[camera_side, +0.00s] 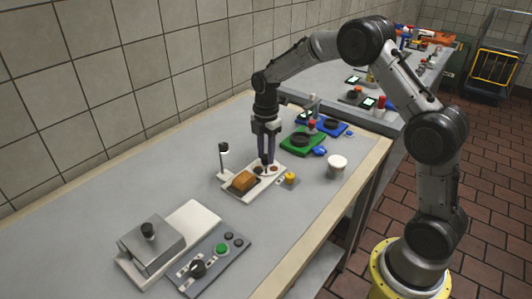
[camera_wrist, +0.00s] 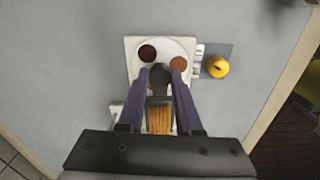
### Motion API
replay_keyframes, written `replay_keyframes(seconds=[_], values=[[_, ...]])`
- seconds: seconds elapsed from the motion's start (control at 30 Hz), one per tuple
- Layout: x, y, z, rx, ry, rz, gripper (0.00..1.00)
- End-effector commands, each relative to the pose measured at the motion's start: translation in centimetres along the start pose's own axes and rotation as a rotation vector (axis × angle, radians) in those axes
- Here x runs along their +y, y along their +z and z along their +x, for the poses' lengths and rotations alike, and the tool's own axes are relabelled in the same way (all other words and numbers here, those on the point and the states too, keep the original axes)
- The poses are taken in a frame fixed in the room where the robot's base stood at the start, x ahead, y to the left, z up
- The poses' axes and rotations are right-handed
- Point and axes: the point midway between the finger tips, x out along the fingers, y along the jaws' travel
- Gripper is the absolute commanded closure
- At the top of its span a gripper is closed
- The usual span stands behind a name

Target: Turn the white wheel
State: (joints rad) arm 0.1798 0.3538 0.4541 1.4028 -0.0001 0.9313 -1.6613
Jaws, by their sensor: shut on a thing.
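The white wheel (camera_wrist: 164,52) lies on a white base (camera_wrist: 131,43) in the wrist view, with dark brown and reddish-brown round patches on it. A dark round knob (camera_wrist: 160,76) shows at the wheel. My gripper (camera_wrist: 161,78) points down over the wheel, with its fingers shut on this dark knob. The fingers and knob hide part of the wheel. In the side view my gripper (camera_side: 267,166) reaches down to the same white station, just behind a brown bread-like block (camera_side: 243,181). The block also shows between the fingers in the wrist view (camera_wrist: 160,121).
A yellow knob (camera_side: 290,177) sits on a grey plate right of the station. A white cup (camera_side: 337,163) and a green station (camera_side: 301,143) stand beyond. A metal press (camera_side: 151,246) and a button panel (camera_side: 215,262) are in front. Grey tabletop is clear at left.

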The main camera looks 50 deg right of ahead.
Motion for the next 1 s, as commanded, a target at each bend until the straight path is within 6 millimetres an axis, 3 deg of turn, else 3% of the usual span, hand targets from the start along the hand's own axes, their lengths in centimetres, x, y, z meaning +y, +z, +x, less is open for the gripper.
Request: replay_keyframes(seconds=[0.5,1.0], values=[[0.09,0.01,-0.2,0.0,0.003,-0.317,1.0],[0.1,0.01,-0.2,-0.001,0.004,-0.369,1.0]])
